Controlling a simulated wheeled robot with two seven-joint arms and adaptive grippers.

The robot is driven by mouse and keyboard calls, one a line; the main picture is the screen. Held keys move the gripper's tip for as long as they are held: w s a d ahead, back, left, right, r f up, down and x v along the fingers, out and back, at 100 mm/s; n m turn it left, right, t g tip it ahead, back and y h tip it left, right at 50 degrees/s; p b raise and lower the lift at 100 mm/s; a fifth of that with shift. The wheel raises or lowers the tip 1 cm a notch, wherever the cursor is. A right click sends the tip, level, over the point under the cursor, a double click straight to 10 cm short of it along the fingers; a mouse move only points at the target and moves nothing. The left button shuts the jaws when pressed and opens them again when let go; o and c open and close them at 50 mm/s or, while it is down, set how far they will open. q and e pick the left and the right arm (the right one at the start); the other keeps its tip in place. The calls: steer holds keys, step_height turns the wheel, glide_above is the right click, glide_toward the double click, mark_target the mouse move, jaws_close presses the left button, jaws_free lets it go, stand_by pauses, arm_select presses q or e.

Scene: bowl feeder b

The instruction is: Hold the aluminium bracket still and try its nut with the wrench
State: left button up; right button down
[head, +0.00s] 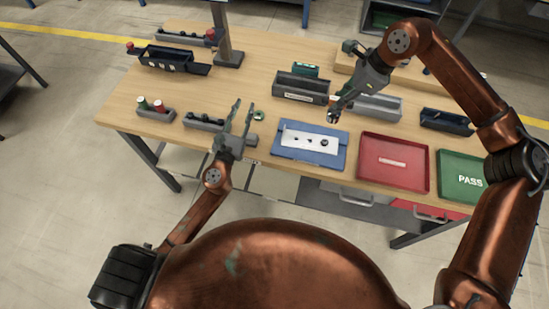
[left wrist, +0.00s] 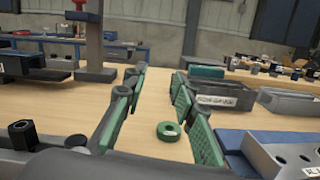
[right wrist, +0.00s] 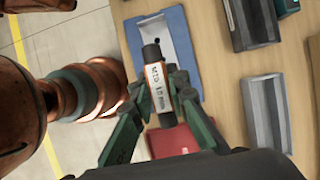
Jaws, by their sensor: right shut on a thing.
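The aluminium bracket (head: 296,137) is a pale plate with dark round features, one of which may be the nut. It lies on a blue fixture (head: 283,155) and also shows in the left wrist view (left wrist: 275,155) and the right wrist view (right wrist: 148,31). My right gripper (head: 334,106) is shut on a labelled cylinder with a dark end, apparently the wrench (right wrist: 159,88). It holds this above the fixture's back right part. My left gripper (head: 243,105) is open and empty, left of the fixture. A green ring (left wrist: 169,131) lies on the table just beyond it.
A red tray (head: 425,165) and a green PASS tray (head: 458,180) stand right of the fixture. Dark and grey bins (head: 300,92) stand behind it. A post (head: 223,35) rises at the back left.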

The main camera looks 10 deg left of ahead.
arm_select(q)
steer(key=s+d+f+n+g, duration=0.1)
steer(key=s+d+f, duration=0.2)
steer(key=s+d, duration=0.35)
steer(key=s+d+f+n+g, duration=0.1)
steer(key=s+d+f, duration=0.2)
steer(key=s+d, duration=0.4)
steer(key=w, duration=0.8)
steer(key=w+d, duration=0.1)
steer(key=w, duration=0.3)
steer(key=shift+w+f, duration=0.25)
steer(key=shift+c, duration=0.4)
jaws_close()
